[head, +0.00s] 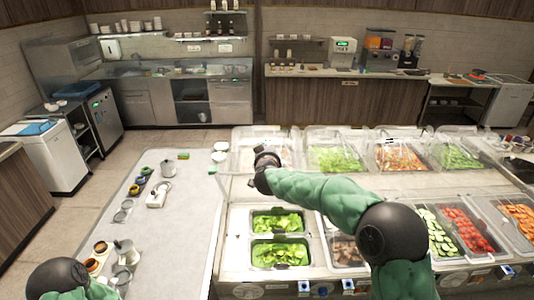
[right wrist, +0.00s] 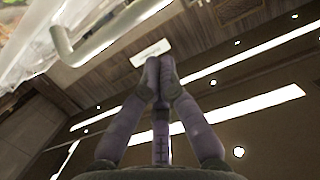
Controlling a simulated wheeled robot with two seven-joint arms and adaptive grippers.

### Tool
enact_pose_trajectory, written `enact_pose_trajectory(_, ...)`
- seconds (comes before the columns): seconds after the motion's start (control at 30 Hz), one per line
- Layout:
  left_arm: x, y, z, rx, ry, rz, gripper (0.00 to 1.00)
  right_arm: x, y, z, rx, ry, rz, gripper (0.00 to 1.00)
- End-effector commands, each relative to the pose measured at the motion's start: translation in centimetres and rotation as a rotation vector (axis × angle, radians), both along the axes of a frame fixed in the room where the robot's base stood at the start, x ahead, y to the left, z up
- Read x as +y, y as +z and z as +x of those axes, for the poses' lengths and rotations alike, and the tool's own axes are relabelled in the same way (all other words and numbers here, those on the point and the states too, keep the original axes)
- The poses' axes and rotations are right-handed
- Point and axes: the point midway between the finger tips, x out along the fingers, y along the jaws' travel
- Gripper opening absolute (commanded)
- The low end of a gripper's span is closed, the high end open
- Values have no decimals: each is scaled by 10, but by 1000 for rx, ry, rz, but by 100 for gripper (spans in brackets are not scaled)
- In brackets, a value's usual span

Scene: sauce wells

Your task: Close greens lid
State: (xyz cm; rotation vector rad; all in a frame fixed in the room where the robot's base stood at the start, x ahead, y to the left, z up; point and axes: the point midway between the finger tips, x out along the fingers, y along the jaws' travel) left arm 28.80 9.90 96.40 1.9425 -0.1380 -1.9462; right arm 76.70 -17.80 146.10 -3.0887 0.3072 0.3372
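Two pans of leafy greens (head: 277,222) sit uncovered at the front left of the counter. Clear lids (head: 335,135) stand over the back row, where green leaves (head: 338,158) and other food show; I cannot tell which one is the greens lid. My right gripper (head: 266,158) is above the counter's left part, behind the front greens pans. In the right wrist view its fingers (right wrist: 160,62) meet at the tips, with nothing visible between them. A pale bar handle (right wrist: 100,38) on a clear sheet shows at upper left there, apart from the fingers. My left gripper is outside the view.
A grey side table (head: 185,225) on the left holds a metal pot (head: 168,167), a white device (head: 158,194) and small cups. Front pans with cucumber slices (head: 436,232) and tomatoes (head: 466,230) lie right of my right arm, which hides part of the counter.

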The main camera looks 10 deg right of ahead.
Motion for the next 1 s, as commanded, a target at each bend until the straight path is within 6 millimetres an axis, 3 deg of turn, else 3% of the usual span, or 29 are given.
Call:
enact_pose_trajectory(0.27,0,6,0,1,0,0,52,-6,-7,30,1,-1,0,0)
enact_pose_trajectory(0.6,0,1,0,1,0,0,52,-1,-28,4,1,0,0,0)
enact_pose_trajectory(1.0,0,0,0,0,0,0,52,0,-32,-1,0,0,0,0)
